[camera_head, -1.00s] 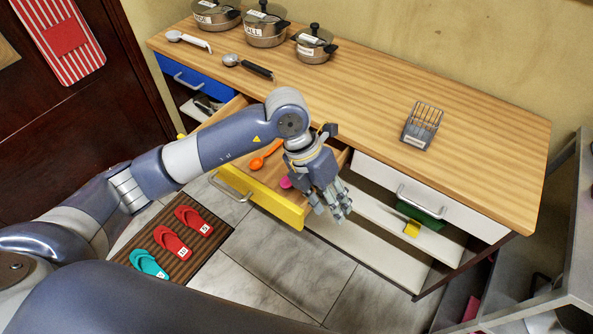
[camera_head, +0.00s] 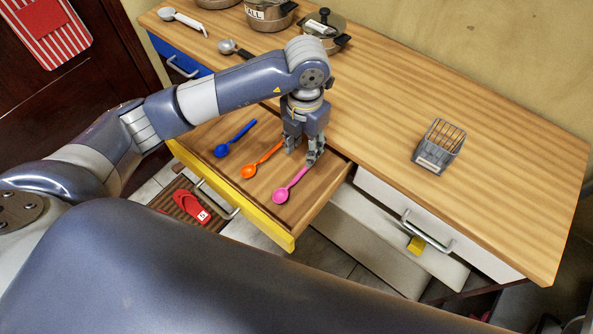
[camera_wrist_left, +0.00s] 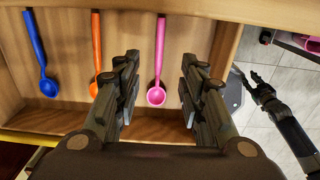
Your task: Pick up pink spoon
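The pink spoon (camera_head: 290,186) lies in the open yellow-fronted drawer (camera_head: 227,195), its bowl toward the drawer front. My left gripper (camera_head: 302,155) is over the spoon's handle end, pointing down, with its fingers apart. In the left wrist view the pink spoon (camera_wrist_left: 157,93) lies between the two open fingers (camera_wrist_left: 157,90) of my left gripper, and nothing is held. Whether the fingers are level with the handle is hard to tell. My right gripper (camera_wrist_left: 252,84) shows small at the right of the left wrist view, over the floor, its fingers apart and empty.
An orange spoon (camera_head: 258,163) and a blue spoon (camera_head: 235,138) lie left of the pink one in the drawer. The drawer's right wall (camera_head: 322,200) is close to the pink spoon. The wooden countertop (camera_head: 400,110) holds pots and a wire basket (camera_head: 438,147).

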